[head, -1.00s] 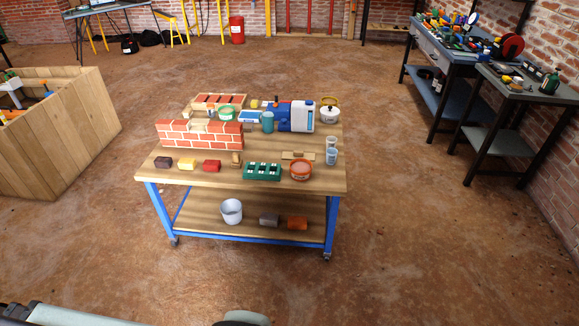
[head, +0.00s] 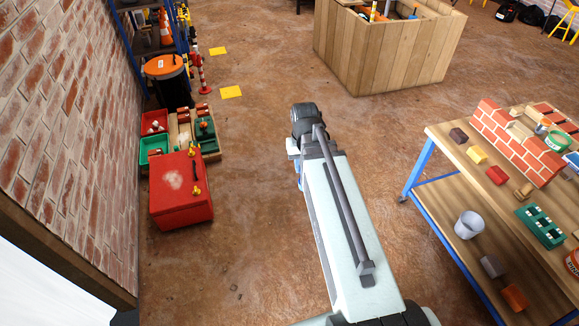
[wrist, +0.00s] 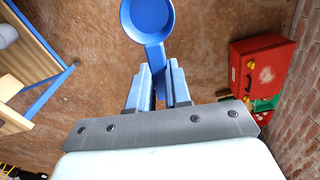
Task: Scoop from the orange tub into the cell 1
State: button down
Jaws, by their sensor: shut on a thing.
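My gripper (wrist: 158,85) is shut on the handle of a blue scoop (wrist: 148,17); its round bowl, cut by the top edge of the wrist view, looks empty. Scoop and gripper are over bare floor, away from the workbench. In the head view my arm hides most of the gripper. The orange tub (head: 573,262) stands on the bench top, cut off by the right edge, its contents out of sight. A green tray with several cells (head: 541,226) is left of it; which is cell 1 I cannot tell.
The workbench (head: 447,137) has blue legs. A small brick wall (head: 515,145) and loose blocks stand on top; a grey bucket (head: 469,224) is on its lower shelf. A red box (head: 181,190) and brick wall are at left. Floor between is clear.

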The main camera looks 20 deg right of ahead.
jog(key=s+d+m, duration=0.3)
jog(key=s+d, duration=0.2)
jog(key=d, duration=0.7)
jog(key=s+d+f+m, duration=0.15)
jog(key=s+d, duration=0.35)
jog(key=d, duration=0.7)
jog(key=s+d+m, duration=0.3)
jog(key=s+d, duration=0.2)
jog(key=d, duration=0.7)
jog(key=s+d+f+m+h, duration=0.1)
jog(key=s+d+m, duration=0.4)
jog(key=s+d, duration=1.45)
jog(key=s+d+f+m, duration=0.2)
jog(key=s+d+m, duration=0.2)
jog(key=s+d, duration=1.95)
jog(key=d, duration=0.6)
jog(key=shift+s+a+f+h, duration=0.1)
jog(key=shift+a+f+h, duration=0.15)
jog(key=shift+f+h, duration=0.55)
jog(key=shift+w+a+f+h, duration=0.1)
jog(key=shift+a+f+h, duration=0.15)
jog(key=shift+f+h, duration=0.55)
jog(key=shift+s+a+f+h, duration=0.1)
jog(key=shift+a+f+h, duration=0.3)
jog(key=shift+f, duration=0.7)
jog(key=shift+d, duration=0.15)
jog(key=shift+r, duration=0.1)
